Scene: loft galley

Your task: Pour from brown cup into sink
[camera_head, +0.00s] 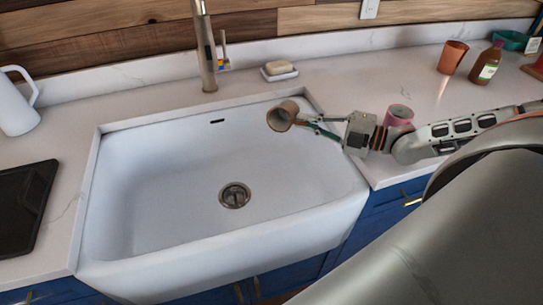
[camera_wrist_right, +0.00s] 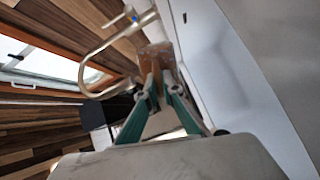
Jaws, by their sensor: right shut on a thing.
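The brown cup (camera_head: 280,118) is tilted on its side over the right part of the white sink (camera_head: 150,190), its mouth facing left and down. My right gripper (camera_head: 310,122) is shut on the cup from its right side. In the right wrist view the green-sided fingers (camera_wrist_right: 163,95) reach to the cup (camera_wrist_right: 155,52), which is partly hidden behind them. I cannot see any liquid leaving the cup. The sink basin looks empty around its drain (camera_head: 234,195). My left gripper is not in view.
A tall faucet (camera_head: 207,55) stands behind the sink. A soap dish (camera_head: 279,72) sits near the back edge. A pink cup (camera_head: 399,115) stands behind my right arm. A terracotta cup (camera_head: 452,57) and a bottle (camera_head: 486,63) stand back right; a white pitcher (camera_head: 15,105) stands left.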

